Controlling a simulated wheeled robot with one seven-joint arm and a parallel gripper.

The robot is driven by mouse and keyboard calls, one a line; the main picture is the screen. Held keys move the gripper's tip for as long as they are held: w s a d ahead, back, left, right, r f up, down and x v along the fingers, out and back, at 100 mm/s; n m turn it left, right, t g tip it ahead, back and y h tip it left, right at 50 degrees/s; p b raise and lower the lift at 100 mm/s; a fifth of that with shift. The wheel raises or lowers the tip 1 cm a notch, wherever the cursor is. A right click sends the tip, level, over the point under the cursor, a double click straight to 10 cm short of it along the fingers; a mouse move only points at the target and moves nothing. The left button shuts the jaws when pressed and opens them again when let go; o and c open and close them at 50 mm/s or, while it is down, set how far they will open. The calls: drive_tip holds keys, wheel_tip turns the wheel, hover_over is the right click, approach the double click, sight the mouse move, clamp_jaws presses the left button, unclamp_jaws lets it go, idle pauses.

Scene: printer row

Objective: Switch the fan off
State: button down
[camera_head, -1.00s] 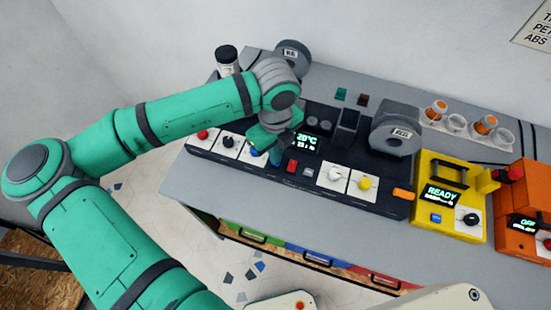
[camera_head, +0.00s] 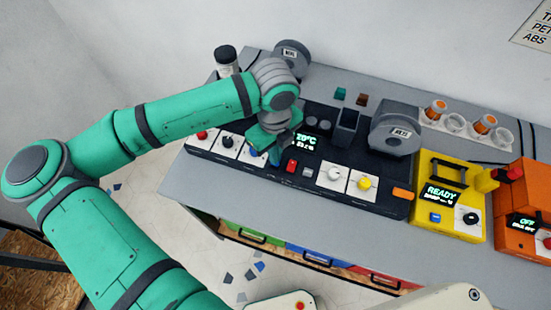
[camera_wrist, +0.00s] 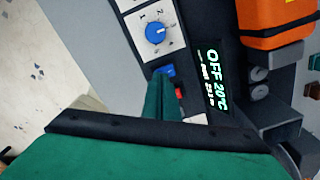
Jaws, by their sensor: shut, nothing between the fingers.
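The dark control panel (camera_head: 320,187) runs along the bench front with several white-plated controls. In the wrist view a blue knob (camera_wrist: 156,33) sits on a numbered white plate, with its pointer turned. Beside it are a small blue control (camera_wrist: 167,70) and a red switch (camera_wrist: 180,92); the red switch also shows in the head view (camera_head: 291,166). The display (camera_wrist: 212,75) reads OFF 20°C. My gripper (camera_wrist: 164,76) is shut and empty, its tips at the small blue control; contact cannot be told. No fan or fan label is readable.
A black knob (camera_head: 228,142), a white knob (camera_head: 334,175) and a yellow knob (camera_head: 365,183) share the panel. A grey spool (camera_head: 396,131) stands behind it. A yellow unit (camera_head: 448,200) and an orange unit (camera_head: 523,210) stand to the right. The grey bench front is clear.

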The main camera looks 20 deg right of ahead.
drive_tip(key=shift+f, duration=0.75)
idle(0.4)
wheel_tip(320, 180, up, 7)
idle(0.9)
idle(0.4)
